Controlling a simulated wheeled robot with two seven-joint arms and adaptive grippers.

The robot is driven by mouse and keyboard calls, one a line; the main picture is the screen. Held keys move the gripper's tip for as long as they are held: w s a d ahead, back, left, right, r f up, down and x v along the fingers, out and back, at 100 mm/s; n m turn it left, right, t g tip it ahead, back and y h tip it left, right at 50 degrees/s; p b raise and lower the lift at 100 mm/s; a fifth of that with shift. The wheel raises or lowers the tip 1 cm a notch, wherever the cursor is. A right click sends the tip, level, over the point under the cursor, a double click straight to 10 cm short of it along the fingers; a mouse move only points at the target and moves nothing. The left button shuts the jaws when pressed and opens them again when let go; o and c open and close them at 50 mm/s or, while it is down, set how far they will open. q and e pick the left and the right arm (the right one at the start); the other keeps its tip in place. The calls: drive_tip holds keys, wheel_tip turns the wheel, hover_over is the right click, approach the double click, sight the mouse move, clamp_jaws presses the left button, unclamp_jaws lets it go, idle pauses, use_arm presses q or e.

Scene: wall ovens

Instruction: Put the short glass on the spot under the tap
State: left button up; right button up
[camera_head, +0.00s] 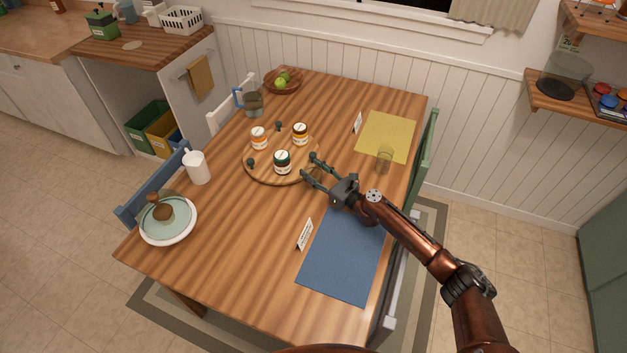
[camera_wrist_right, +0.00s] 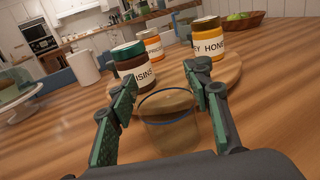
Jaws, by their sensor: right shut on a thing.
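My right gripper (camera_head: 308,164) reaches over the wooden table, its fingers by the edge of the round board. In the right wrist view, a clear short glass with a blue rim (camera_wrist_right: 168,112) sits between the two fingers (camera_wrist_right: 160,95). The gripper is shut on it. The glass barely shows in the head view. A pale round spot (camera_head: 132,45) lies on the wooden counter at the upper left, in front of a green box-like item (camera_head: 102,25). I cannot make out a tap clearly. My left gripper is not in view.
The round board (camera_head: 258,174) holds several jars, including a dark one (camera_head: 282,161). Another clear glass (camera_head: 385,158) stands by the yellow mat (camera_head: 386,132).

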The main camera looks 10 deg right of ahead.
drive_tip(key=c, duration=0.9)
clamp_jaws()
drive_tip(key=shift+r, duration=0.1)
